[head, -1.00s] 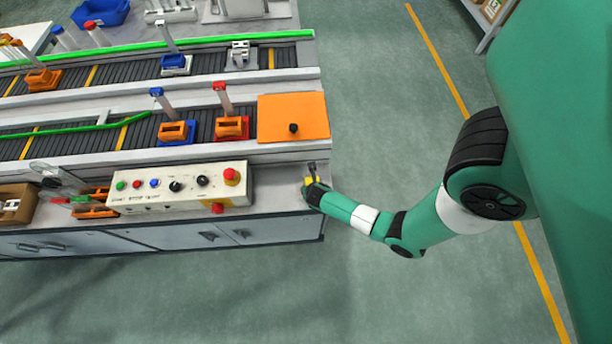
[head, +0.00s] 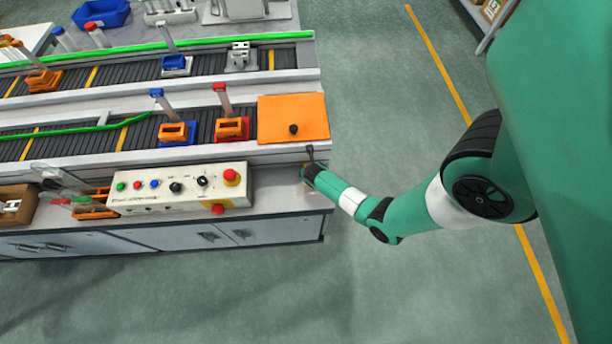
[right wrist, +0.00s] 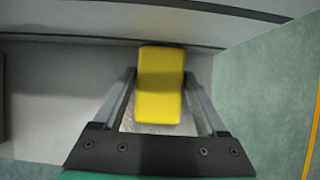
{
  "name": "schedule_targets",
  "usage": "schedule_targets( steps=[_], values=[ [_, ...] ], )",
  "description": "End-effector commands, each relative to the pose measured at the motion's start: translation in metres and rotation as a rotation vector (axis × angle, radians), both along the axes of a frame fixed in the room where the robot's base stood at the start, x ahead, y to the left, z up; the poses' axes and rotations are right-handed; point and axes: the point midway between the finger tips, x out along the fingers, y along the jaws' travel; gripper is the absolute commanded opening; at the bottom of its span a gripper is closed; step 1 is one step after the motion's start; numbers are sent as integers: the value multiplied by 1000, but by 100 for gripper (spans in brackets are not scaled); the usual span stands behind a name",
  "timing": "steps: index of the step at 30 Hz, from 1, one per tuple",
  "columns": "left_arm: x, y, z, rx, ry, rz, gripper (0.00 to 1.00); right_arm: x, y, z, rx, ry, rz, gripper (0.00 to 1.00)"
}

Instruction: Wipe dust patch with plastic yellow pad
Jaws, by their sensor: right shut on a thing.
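The yellow pad (right wrist: 160,85) sits between the two fingers of my right gripper (right wrist: 160,92) in the right wrist view, and the gripper is shut on it. A pale, whitish patch (right wrist: 158,127), which looks like the dust patch, shows on the grey worktop just below the pad, partly hidden by the pad and gripper. In the head view my right gripper (head: 309,157) is at the right end of the front worktop, below the orange plate, and the pad is mostly hidden there. I cannot tell whether the pad touches the surface. My left gripper is not in view.
A control box (head: 180,188) with buttons stands left of my right gripper. The orange plate (head: 293,112) with a black knob lies behind it. A raised ledge (right wrist: 120,25) runs along the worktop's back. The worktop's right edge drops to the green floor (right wrist: 260,85).

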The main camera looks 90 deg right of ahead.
Motion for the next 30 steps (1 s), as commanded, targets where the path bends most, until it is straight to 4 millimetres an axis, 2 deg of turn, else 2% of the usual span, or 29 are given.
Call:
schedule_targets(
  steps=[1,2,8,15,20,30],
  values=[
    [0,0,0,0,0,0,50,1,-5,1,-5,-2,0,23],
    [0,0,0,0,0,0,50,1,-6,1,-5,-2,0,14],
    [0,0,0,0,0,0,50,4,-9,2,-8,-4,1,14],
    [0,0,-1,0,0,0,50,21,-7,5,-12,-7,5,14],
    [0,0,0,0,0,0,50,23,-6,7,-14,-8,3,13],
    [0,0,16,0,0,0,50,16,27,4,-8,-4,6,13]
  ],
)
